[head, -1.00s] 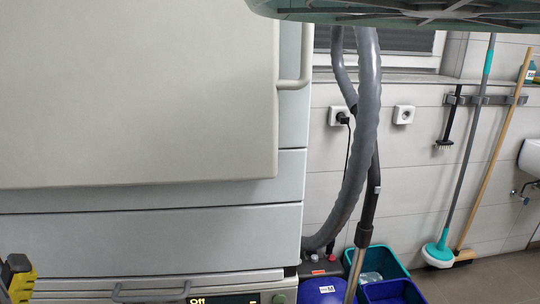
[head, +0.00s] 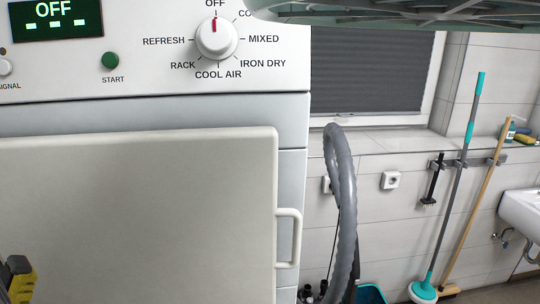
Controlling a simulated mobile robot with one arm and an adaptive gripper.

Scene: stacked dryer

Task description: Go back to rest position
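No fingers of my gripper can be made out in the head view. A black and yellow part (head: 20,280) shows at the lower left edge, and I cannot tell whether it belongs to my arm. The white dryer (head: 150,110) fills the left side. Its pale door (head: 130,215) looks shut, with a handle (head: 287,238) on its right edge. The panel above has a lit display (head: 55,18) reading OFF, a green start button (head: 110,60) and a white dial (head: 216,39) with its red mark pointing up to OFF.
A green plastic basket-like thing (head: 400,14) hangs over the top right. A grey hose (head: 343,180) stands right of the dryer, above a teal bin (head: 370,294). A mop (head: 455,170), a broom (head: 480,200) and a sink (head: 521,212) are along the right wall.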

